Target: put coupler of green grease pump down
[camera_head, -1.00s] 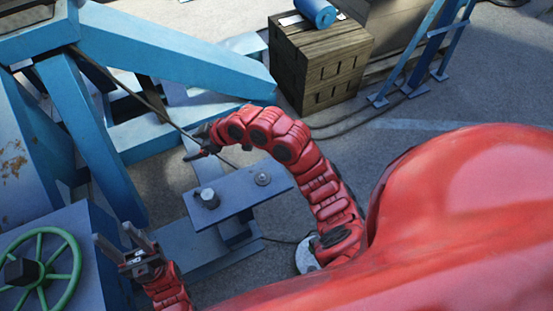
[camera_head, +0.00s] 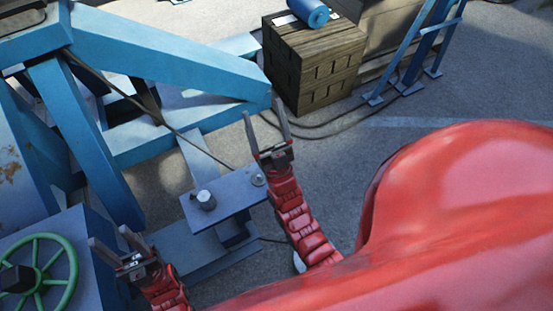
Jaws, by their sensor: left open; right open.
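No green grease pump or its coupler can be made out for certain in the head view. A blue bench plate (camera_head: 228,203) carries a grey cylindrical fitting (camera_head: 206,200) on its left and a small round metal piece (camera_head: 258,180) near its right end. My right gripper (camera_head: 264,118) is open and empty, its fingers pointing up, just beyond the plate's right end. My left gripper (camera_head: 107,243) is open and empty, beside the green handwheel (camera_head: 38,272) at lower left. A dark thin line (camera_head: 152,112) slants down across the blue frame toward the plate.
A large blue steel frame (camera_head: 150,50) fills the upper left, with a beam end close to my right gripper. A dark wooden crate (camera_head: 313,65) with a blue roll (camera_head: 308,12) stands behind. Blue stands (camera_head: 425,50) are at upper right. Bare floor lies between crate and my red body.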

